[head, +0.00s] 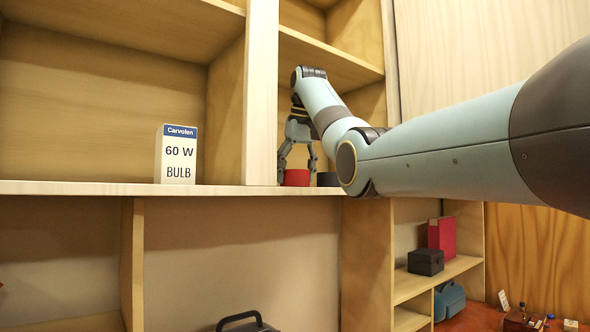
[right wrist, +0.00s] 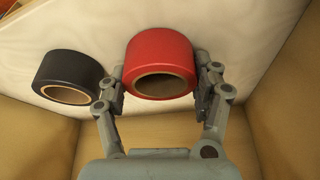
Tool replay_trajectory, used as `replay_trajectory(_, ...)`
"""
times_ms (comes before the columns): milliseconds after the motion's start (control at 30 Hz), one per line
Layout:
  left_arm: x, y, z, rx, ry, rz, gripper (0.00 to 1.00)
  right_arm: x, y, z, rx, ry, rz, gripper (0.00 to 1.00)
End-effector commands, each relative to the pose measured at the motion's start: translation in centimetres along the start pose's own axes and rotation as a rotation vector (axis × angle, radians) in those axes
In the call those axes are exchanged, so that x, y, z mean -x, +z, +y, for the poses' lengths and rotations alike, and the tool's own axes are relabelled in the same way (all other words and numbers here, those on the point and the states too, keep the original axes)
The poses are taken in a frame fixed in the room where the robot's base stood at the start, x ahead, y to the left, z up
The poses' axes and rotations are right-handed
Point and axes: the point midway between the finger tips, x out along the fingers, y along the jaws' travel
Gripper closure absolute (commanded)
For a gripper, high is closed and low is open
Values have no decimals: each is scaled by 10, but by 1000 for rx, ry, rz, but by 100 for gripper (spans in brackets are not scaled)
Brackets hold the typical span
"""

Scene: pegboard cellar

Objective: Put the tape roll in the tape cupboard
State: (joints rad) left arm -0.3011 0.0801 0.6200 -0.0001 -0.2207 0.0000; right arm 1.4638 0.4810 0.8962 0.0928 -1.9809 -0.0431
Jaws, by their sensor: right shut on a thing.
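A red tape roll (right wrist: 160,52) sits between the fingers of my right gripper (right wrist: 160,88) in the right wrist view, with a finger against each side. In the head view the red roll (head: 296,177) is low at the shelf board, under my right gripper (head: 297,160). The right gripper is shut on it. A black tape roll (right wrist: 68,78) lies beside it on the pale shelf board, close to one finger. The black roll (head: 327,179) also shows in the head view, partly hidden by my arm. My left gripper is out of view.
A white bulb box (head: 176,155) stands in the compartment to the left, past an upright divider (head: 261,95). Below right, a smaller shelf holds a dark box (head: 426,262) and a red binder (head: 442,236). A toolbox handle (head: 243,321) shows at the bottom.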

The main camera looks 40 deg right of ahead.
Motion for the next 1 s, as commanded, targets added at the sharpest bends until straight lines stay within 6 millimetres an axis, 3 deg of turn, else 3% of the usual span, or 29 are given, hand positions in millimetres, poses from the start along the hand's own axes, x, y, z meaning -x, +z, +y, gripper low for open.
replay_trajectory(367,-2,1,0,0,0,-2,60,-4,2,0,0,-1,1,69)
replay_trajectory(400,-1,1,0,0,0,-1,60,-4,2,0,0,-1,1,31)
replay_trajectory(567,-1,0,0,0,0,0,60,-3,2,0,0,-1,1,10)
replay_trajectory(900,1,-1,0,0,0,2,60,0,0,0,0,-1,2,9)
replay_trajectory(1000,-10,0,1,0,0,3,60,1,0,0,-1,-3,3,9)
